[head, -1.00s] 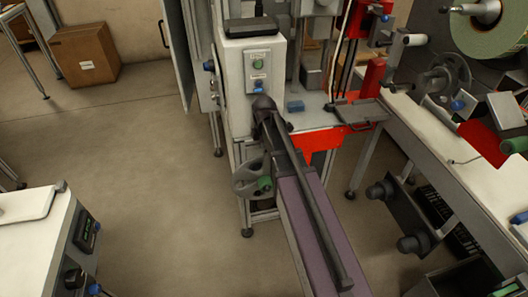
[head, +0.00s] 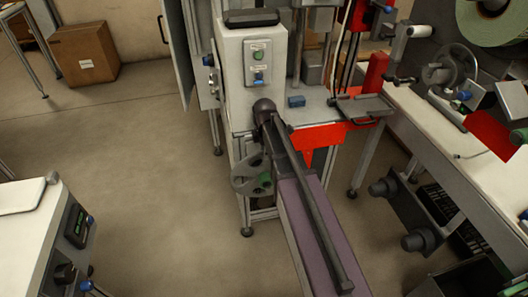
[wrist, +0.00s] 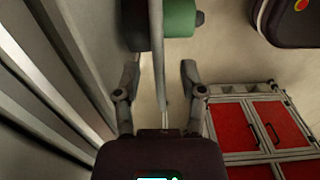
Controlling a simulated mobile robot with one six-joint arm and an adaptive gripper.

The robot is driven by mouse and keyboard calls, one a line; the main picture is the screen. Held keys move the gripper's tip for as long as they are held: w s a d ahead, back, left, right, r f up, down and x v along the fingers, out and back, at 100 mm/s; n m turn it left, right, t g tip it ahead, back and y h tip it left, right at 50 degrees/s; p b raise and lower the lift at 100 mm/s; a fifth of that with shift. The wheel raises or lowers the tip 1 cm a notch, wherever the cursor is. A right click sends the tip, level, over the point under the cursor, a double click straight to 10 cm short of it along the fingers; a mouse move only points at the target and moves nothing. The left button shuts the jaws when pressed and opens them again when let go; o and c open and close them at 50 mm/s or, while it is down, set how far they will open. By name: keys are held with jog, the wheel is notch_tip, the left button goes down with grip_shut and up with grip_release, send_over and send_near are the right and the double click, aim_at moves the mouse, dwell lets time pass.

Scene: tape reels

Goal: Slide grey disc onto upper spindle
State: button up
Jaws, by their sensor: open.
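In the wrist view the grey disc (wrist: 159,60) shows nearly edge-on as a thin upright strip between my fingers. A green cylinder (wrist: 180,18) is on its right and a dark round part is on its left. My gripper (wrist: 160,78) is open, with one finger on each side of the strip and gaps between. I cannot tell which part is the upper spindle.
The white machine housing (head: 251,100) stands close behind the disc. A light-topped bench (head: 470,165) is at right, another (head: 20,220) at lower left. In the wrist view, ribbed grey panels (wrist: 45,70) lie left and red cabinet doors (wrist: 277,123) lower right.

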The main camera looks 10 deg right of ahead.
jog(key=shift+f+b, duration=1.6)
jog(key=shift+f, duration=0.35)
jog(key=shift+c, duration=0.2)
grip_shut()
